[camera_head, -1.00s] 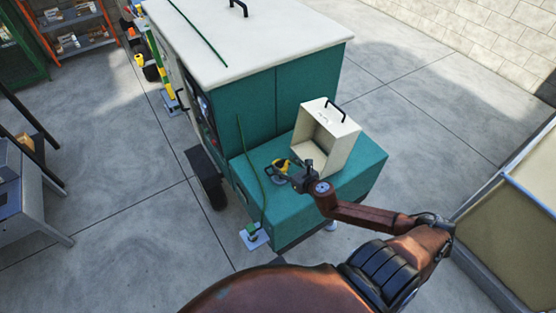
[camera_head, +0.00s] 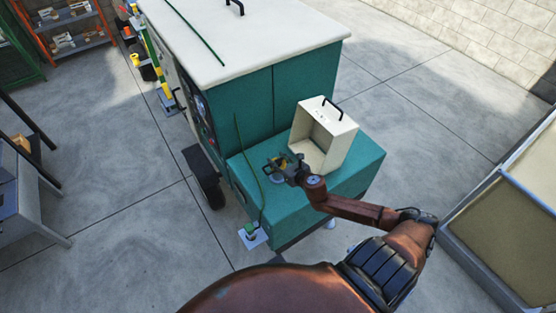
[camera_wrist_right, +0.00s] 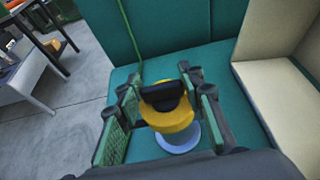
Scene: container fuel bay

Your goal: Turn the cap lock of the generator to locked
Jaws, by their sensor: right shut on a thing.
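The generator (camera_head: 255,105) is a teal box with a white top and a lower teal deck at its front. A yellow cap (camera_wrist_right: 170,115) with a black grip (camera_wrist_right: 161,95) sits on a light grey neck (camera_wrist_right: 180,138) on that deck. My right gripper (camera_head: 280,165) is at the cap; in the right wrist view its fingers (camera_wrist_right: 160,100) stand on both sides of the cap and are shut on it. The fingers hide much of the cap in the head view. My left gripper does not show.
An open cream box (camera_head: 325,135) with a black handle stands on the deck just right of the cap. A green cord (camera_head: 246,160) hangs down left of it. A grey bench (camera_head: 25,200) is at the left, and a low-walled bin (camera_head: 510,225) is at the right.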

